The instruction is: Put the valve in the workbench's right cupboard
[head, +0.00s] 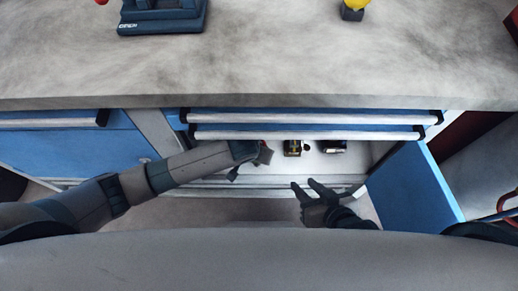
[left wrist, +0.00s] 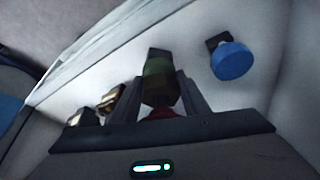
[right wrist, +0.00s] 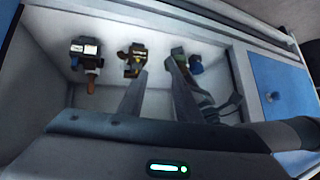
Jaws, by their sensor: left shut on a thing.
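The valve is a dark greenish body (left wrist: 160,80) with a red part, held between the fingers of my left gripper (left wrist: 165,85). In the head view my left gripper (head: 258,154) reaches into the open right cupboard (head: 350,165) of the workbench, and a bit of red (head: 265,154) shows at its tip. The right wrist view also shows the held valve (right wrist: 178,56) inside the cupboard, over its pale floor; whether it touches the floor I cannot tell. My right gripper (head: 303,187) is open and empty in front of the cupboard opening.
Two dark and brassy fittings (head: 292,147) (head: 332,147) stand in the cupboard. A blue-knobbed fitting (left wrist: 232,60) stands beside the held valve. The blue cupboard door (head: 415,190) is swung open at the right. Shut drawers (head: 310,117) lie above the opening.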

